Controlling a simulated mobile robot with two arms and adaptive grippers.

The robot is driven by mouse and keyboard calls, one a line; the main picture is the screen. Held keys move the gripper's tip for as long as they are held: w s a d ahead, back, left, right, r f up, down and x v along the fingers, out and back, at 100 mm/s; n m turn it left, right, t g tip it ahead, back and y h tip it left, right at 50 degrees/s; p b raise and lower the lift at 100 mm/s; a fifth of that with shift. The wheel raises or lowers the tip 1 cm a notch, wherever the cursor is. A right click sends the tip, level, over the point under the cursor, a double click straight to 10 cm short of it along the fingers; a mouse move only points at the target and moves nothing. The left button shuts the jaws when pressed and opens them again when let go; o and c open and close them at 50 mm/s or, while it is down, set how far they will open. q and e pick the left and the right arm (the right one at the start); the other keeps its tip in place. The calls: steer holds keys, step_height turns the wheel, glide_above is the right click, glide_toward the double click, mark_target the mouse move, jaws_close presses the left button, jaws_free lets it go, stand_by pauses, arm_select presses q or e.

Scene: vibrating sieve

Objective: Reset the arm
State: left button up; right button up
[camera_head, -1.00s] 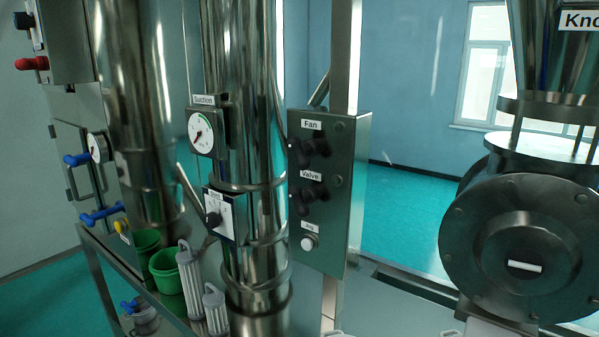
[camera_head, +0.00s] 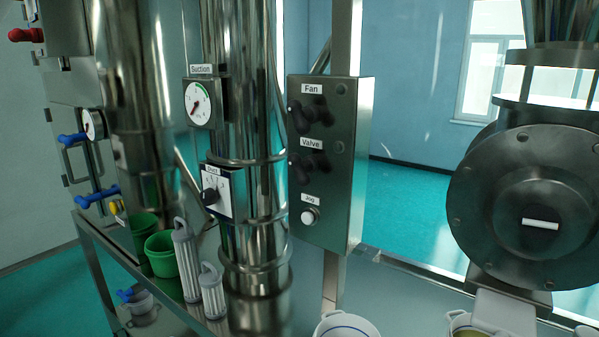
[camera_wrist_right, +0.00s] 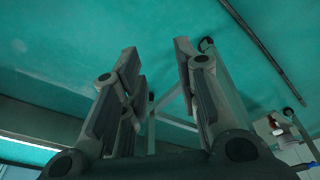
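My right gripper (camera_wrist_right: 158,85) shows in the right wrist view with its fingers spread apart. No object is between them, and the teal floor is behind. Neither gripper shows in the head view. There, a control box (camera_head: 330,165) with Fan, Valve and Jog controls stands in the middle. A Suction gauge (camera_head: 199,102) and a Duct dial (camera_head: 214,191) sit on the shiny metal pipe left of it. A large round flanged housing (camera_head: 530,205) is at the right.
Green cups (camera_head: 161,254) and pale ribbed filter cylinders (camera_head: 186,262) stand on a shelf at the lower left. White pots (camera_head: 347,326) show at the bottom edge. Blue handles (camera_head: 97,197) and a red handle (camera_head: 27,35) stick out at the left. Open floor (camera_head: 405,215) lies behind.

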steer(key=s+d+f+b, duration=0.1)
steer(key=s+f+b, duration=0.2)
steer(key=s+f, duration=0.5)
steer(key=s+d+f+g+b, duration=0.1)
steer(key=s+d+f+b, duration=0.1)
steer(key=s+f, duration=0.6)
step_height(320, 180, down, 7)
steer(key=shift+s+f+b, duration=0.1)
steer(key=shift+s+b, duration=0.3)
steer(key=shift+b, duration=0.3)
